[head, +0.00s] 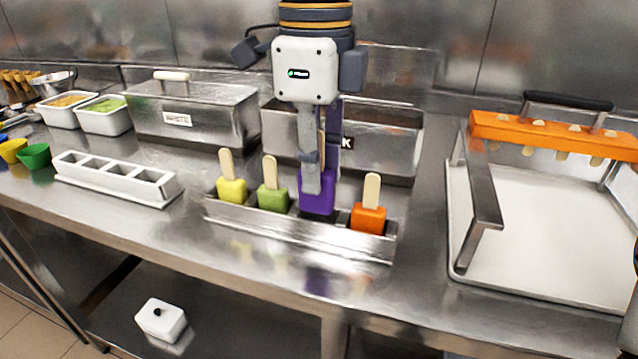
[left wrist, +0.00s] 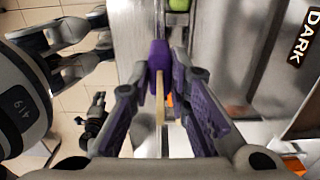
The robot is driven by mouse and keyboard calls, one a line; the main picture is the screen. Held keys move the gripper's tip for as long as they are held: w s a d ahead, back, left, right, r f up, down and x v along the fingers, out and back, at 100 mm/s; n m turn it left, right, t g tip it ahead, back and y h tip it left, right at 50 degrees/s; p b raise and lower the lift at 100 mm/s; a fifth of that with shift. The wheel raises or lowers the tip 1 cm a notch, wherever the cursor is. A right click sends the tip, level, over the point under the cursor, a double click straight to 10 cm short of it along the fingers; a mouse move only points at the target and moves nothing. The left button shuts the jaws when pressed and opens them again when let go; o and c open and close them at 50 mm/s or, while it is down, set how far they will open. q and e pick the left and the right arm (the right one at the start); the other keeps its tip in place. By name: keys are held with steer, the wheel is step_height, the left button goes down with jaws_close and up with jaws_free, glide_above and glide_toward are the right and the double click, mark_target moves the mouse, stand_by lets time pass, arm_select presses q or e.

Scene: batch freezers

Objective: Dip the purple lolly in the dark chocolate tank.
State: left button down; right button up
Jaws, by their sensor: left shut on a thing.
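The purple lolly (head: 317,196) is a purple block on a wooden stick, upright at the steel rack (head: 300,238). My left gripper (head: 320,165) points down from above and is shut on its stick. In the left wrist view the purple block (left wrist: 160,55) shows beyond the fingers (left wrist: 160,95). A dark gap shows under the block, which looks slightly raised; its exact clearance is unclear. The dark chocolate tank (head: 390,150) stands just behind, its label partly hidden by my gripper; the DARK label (left wrist: 305,38) shows in the left wrist view. My right gripper does not show.
Yellow (head: 231,190), green (head: 273,199) and orange (head: 368,218) lollies stand in the rack. A lidded WHITE tank (head: 190,115) is behind left; an empty white mould (head: 115,180) sits in front of it. At right, a white tray (head: 540,240) lies under an orange holder (head: 550,135).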

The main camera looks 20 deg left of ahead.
arm_select(q)
steer(key=s+d+r, duration=0.1)
steer(key=s+r, duration=0.6)
steer(key=s, duration=0.4)
step_height(320, 180, up, 7)
steer(key=shift+s+d+r, duration=0.15)
steer(key=shift+s+d, duration=0.05)
steer(key=shift+s, duration=0.15)
steer(key=shift+w, duration=0.1)
